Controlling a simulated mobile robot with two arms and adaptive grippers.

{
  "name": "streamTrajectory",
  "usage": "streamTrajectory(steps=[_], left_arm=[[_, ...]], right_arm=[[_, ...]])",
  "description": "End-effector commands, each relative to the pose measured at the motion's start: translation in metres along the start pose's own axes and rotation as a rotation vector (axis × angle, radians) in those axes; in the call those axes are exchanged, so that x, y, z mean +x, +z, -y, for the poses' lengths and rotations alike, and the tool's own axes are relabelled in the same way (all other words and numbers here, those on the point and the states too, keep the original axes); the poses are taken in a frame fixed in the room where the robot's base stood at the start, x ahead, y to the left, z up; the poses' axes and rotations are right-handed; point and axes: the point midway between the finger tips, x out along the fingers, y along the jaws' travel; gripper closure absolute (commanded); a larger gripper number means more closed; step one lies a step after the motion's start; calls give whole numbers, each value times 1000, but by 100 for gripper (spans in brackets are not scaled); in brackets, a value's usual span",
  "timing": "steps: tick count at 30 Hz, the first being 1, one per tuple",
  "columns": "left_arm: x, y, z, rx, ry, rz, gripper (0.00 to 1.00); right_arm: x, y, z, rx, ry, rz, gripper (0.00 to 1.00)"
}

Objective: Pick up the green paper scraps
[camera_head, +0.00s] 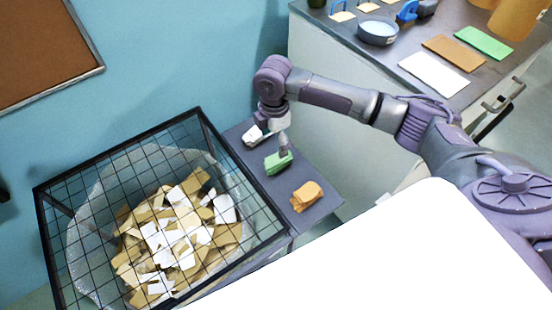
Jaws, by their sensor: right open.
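The green paper scraps (273,166) lie in a small stack on a narrow dark grey shelf (322,207) beside the wire bin. My right gripper (283,151) points down right over the green scraps, its fingertips at or just above their upper right edge. It is open; I cannot tell whether it touches them. My left gripper is not in view.
White scraps (253,137) and tan scraps (306,194) lie on the same shelf, on either side of the green ones. A black wire bin (196,110) with a clear liner holds tan and white scraps. A counter (385,75) with paper sheets stands at upper right.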

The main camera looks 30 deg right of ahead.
Motion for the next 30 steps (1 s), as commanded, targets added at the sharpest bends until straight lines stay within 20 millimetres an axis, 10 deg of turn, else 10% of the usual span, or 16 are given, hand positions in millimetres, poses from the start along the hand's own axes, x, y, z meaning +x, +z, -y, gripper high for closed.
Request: streamTrajectory(steps=[19,30], left_arm=[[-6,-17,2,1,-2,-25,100],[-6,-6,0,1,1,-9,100]], right_arm=[[78,5,7,-1,-1,0,19],[86,6,6,-2,1,0,25]])
